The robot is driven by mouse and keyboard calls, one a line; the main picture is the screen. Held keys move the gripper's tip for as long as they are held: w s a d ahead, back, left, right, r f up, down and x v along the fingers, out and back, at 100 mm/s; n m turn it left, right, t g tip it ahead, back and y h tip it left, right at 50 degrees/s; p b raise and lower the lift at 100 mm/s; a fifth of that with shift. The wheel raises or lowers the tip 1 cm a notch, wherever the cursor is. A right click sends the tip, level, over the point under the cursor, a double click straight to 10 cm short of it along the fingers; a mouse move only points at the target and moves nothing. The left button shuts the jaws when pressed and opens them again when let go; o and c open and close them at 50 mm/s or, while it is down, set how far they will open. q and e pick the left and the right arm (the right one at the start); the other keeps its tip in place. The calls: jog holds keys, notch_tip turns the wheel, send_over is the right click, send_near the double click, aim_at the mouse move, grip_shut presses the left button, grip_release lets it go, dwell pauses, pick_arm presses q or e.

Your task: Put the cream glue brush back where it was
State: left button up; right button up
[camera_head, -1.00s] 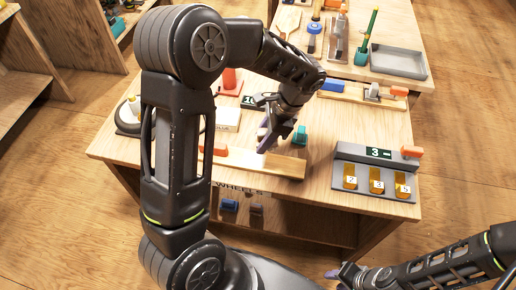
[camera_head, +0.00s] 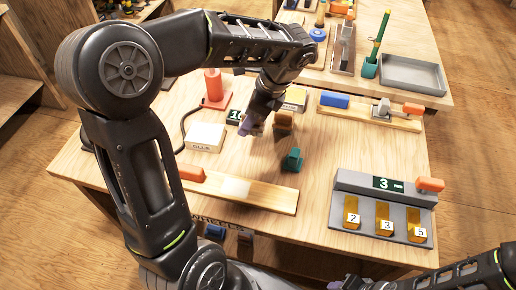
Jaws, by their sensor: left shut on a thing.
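My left gripper (camera_head: 256,118), with purple fingers, is over the middle of the near table (camera_head: 330,150), left of a brown block (camera_head: 283,121). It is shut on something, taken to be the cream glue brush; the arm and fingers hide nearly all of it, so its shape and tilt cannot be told. A white box with lettering (camera_head: 205,137) and a small dark number sign (camera_head: 235,117) are left of the gripper. My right gripper (camera_head: 350,285) is at the bottom edge, mostly cut off, so its opening cannot be told.
A teal block (camera_head: 292,160) stands in front of the gripper, and a wooden board with a red handle (camera_head: 250,192) lies nearer. A red bottle-like thing (camera_head: 213,86) is behind. A grey stand with several orange-brown tabs (camera_head: 385,210) is at right. Table between is clear.

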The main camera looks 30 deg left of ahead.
pick_arm(q)
jog(key=shift+s+r, duration=0.1)
jog(key=shift+s, duration=0.15)
jog(key=shift+w, duration=0.1)
jog(key=shift+f, duration=3.2)
jog(key=shift+f, duration=0.15)
jog(key=shift+f, duration=1.75)
